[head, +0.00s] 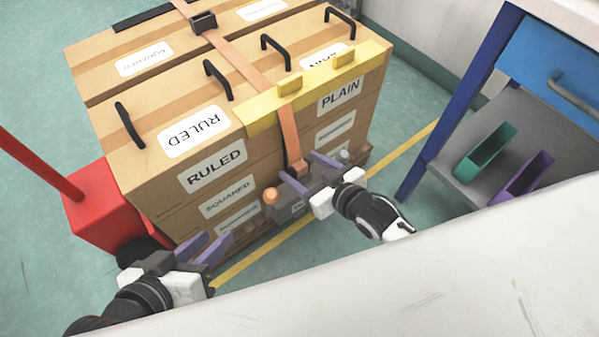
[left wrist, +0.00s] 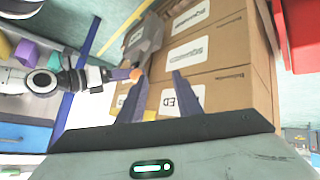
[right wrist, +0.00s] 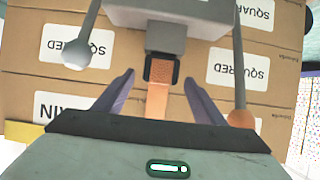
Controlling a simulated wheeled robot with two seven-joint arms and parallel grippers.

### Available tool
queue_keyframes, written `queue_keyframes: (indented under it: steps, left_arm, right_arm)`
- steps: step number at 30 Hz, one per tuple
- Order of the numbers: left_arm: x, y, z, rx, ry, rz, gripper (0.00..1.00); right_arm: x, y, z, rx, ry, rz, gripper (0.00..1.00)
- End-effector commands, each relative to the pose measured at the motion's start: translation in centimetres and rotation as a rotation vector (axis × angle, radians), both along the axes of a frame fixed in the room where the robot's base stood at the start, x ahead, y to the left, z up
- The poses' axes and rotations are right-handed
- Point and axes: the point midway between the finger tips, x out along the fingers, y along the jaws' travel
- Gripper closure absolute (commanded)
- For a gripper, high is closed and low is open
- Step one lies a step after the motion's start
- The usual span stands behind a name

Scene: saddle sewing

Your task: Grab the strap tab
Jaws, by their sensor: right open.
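The orange strap (head: 287,125) runs over the stacked cartons and hangs down their front. Its lower end has a dark-framed tab (right wrist: 162,68), against a grey tensioner (head: 290,207) with an orange ball (head: 270,195) and a grey ball (head: 343,155) on its levers. My right gripper (head: 300,167) is open, its purple fingers on either side of the strap end. In the right wrist view the strap (right wrist: 157,102) passes between the fingers, with gaps on both sides. My left gripper (head: 216,240) is open and empty at the cartons' lower left front.
The cartons (head: 165,175) carry black handles and a yellow edge protector (head: 315,88) under the strap. A red trolley (head: 95,215) is at left. A blue workbench (head: 545,70) with green and purple bins stands right. A pale surface (head: 450,270) fills the lower right foreground.

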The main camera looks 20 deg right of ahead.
Motion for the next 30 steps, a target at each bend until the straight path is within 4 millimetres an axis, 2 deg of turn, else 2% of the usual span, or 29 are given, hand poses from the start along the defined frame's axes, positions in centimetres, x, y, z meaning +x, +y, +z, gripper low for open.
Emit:
queue_keyframes:
  steps: [3,11,17,20,23,25,30]
  left_arm:
    - [0.0,0.0,0.0,0.000,0.000,0.000,0.69]
    - [0.0,0.0,0.0,0.001,0.001,0.000,0.69]
    - [0.0,0.1,0.0,0.002,0.001,0.001,0.69]
    - [0.0,0.1,0.4,0.006,0.000,0.001,0.69]
    - [-0.1,0.5,0.7,0.030,0.008,0.002,0.69]
    - [-0.4,1.0,-0.8,0.068,0.051,0.000,0.69]
    - [-1.0,2.1,-1.5,0.115,0.079,0.017,0.69]
  right_arm:
    - [0.0,0.0,0.1,0.000,0.000,0.000,0.38]
    - [-0.1,0.0,0.0,0.000,0.000,0.000,0.81]
    - [0.0,0.0,0.1,0.000,-0.001,0.000,0.82]
    - [0.0,0.0,0.9,0.000,-0.002,0.000,0.82]
    - [0.0,0.0,2.5,0.000,-0.002,0.000,0.82]
    - [0.0,0.0,4.0,0.001,-0.004,0.000,0.82]
    - [0.0,0.0,7.5,-0.001,-0.004,0.000,0.82]
